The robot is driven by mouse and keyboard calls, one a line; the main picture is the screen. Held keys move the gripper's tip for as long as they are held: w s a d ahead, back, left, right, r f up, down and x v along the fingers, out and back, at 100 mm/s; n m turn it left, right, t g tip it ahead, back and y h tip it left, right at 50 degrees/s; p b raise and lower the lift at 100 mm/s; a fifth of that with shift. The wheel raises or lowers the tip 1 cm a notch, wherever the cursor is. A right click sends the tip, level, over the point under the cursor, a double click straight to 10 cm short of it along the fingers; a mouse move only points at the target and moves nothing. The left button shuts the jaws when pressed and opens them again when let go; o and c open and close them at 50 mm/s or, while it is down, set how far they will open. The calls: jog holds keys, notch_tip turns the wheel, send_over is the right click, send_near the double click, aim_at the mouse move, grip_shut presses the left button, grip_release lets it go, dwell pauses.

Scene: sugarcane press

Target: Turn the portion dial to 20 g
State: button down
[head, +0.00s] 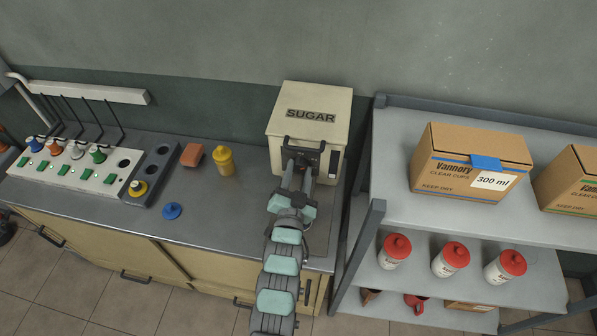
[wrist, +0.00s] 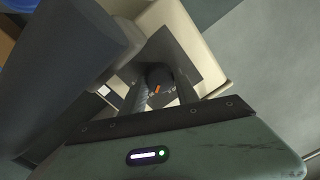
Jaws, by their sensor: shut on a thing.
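The cream sugar dispenser (head: 310,118), with "SUGAR" on its top, stands at the right end of the grey counter. My gripper (head: 303,163) is at its front face, with my arm reaching up from the bottom of the head view. In the wrist view the portion dial (wrist: 158,80) is a dark round knob with an orange pointer mark, on a dark panel. My gripper (wrist: 155,92) is shut on the dial, one finger on each side. The scale marks around the dial are mostly hidden, so I cannot read the setting.
A yellow shaker (head: 223,161), a reddish-brown block (head: 192,155) and a blue lid (head: 172,211) lie left of the dispenser. A grey shelf (head: 455,205) with boxes and red-capped bottles stands close on the right.

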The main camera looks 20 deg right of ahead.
jog(key=n+b, duration=0.3)
jog(key=n, duration=0.2)
jog(key=shift+n, duration=0.4)
jog(key=shift+r+n+b, duration=0.15)
jog(key=shift+n+b, duration=0.35)
jog(key=shift+n, duration=0.7)
jog(key=shift+a+n, duration=0.1)
jog(key=shift+n, duration=1.5)
jog(key=c, duration=0.9)
grip_release()
